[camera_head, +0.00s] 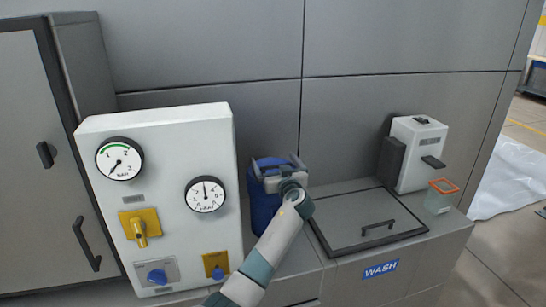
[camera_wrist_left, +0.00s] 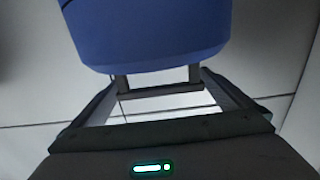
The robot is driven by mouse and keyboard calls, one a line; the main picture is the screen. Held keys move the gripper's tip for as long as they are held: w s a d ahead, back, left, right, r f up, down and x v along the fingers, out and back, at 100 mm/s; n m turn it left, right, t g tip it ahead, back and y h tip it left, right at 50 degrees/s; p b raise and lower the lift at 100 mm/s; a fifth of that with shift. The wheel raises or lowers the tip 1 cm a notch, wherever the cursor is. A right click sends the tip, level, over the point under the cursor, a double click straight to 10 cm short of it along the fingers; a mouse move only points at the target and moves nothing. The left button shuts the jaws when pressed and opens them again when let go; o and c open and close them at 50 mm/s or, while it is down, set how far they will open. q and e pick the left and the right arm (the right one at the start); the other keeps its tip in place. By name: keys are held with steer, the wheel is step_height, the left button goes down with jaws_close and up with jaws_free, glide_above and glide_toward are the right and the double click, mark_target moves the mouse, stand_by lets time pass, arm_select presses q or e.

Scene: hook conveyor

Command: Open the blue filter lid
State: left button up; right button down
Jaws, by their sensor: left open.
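The blue filter (camera_head: 262,208) stands on the counter right beside the white gauge panel, with its blue lid (camera_head: 272,161) on top. My left gripper (camera_head: 278,178) is at the upper front of the filter and covers part of it. In the left wrist view a smooth blue rounded part of the filter (camera_wrist_left: 150,35) fills the top of the picture. There my left gripper (camera_wrist_left: 158,80) has its two fingers apart, with a clear gap between them. I cannot tell whether the fingertips touch the blue part. My right gripper is not in view.
The white panel (camera_head: 183,240) with gauges and yellow valves stands close on the left. To the right are a flat grey hatch (camera_head: 350,215) with a handle, a white dispenser (camera_head: 413,170) and an orange-rimmed clear container (camera_head: 439,202). A grey wall (camera_head: 220,60) stands behind.

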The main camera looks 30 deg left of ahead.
arm_select(q)
steer(key=shift+x, duration=0.8)
steer(key=c, duration=1.4)
